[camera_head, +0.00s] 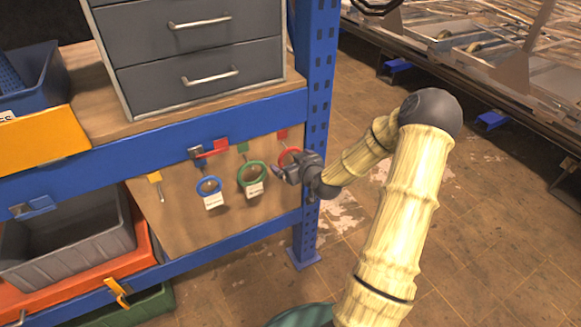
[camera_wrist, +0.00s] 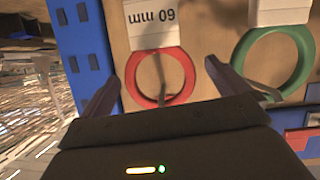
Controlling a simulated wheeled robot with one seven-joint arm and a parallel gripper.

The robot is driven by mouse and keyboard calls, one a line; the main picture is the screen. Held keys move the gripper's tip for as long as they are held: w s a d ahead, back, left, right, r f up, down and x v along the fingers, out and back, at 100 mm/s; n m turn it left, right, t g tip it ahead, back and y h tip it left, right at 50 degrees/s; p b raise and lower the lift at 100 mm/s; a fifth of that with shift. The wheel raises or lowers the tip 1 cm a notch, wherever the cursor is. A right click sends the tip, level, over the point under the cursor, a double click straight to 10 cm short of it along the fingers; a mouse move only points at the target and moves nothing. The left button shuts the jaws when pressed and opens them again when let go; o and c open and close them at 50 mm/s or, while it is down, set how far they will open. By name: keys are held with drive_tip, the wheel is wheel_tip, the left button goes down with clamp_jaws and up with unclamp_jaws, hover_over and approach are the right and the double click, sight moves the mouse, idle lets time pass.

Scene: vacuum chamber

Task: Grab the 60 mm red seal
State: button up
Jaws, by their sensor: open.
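The red seal (camera_wrist: 187,74) is a ring hanging against the wooden board, with a white "60 mm" label (camera_wrist: 152,22) above it in the wrist view, where the picture looks upside down. In the head view the red seal (camera_head: 282,158) is at the right end of the board, partly hidden by my gripper (camera_head: 283,173). In the wrist view my gripper (camera_wrist: 165,82) is open, its two fingers on either side of the red ring. Nothing is held. I cannot tell whether either finger touches the ring.
A green ring (camera_head: 240,180) and a blue ring (camera_head: 208,184) hang on the same board (camera_head: 172,225). A blue rack post (camera_head: 313,110) stands just right of the red seal. Grey drawers (camera_head: 200,75) stand on the shelf above.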

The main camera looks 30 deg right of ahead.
sight(291, 150)
drive_tip(key=x, duration=0.3)
drive_tip(key=shift+w, duration=0.35)
drive_tip(key=shift+s+d, duration=0.1)
drive_tip(key=shift+d, duration=0.2)
drive_tip(key=shift+a, duration=0.35)
drive_tip(key=shift+d, duration=0.15)
drive_tip(key=c, duration=1)
wheel_tip(291, 150, up, 4)
drive_tip(key=p, duration=0.2)
drive_tip(key=shift+f+p, duration=0.1)
drive_tip(key=shift+p, duration=0.25)
drive_tip(key=s+p, duration=0.1)
drive_tip(key=s, duration=1.4)
drive_tip(key=shift+s+d, duration=0.15)
drive_tip(key=shift+s, duration=0.15)
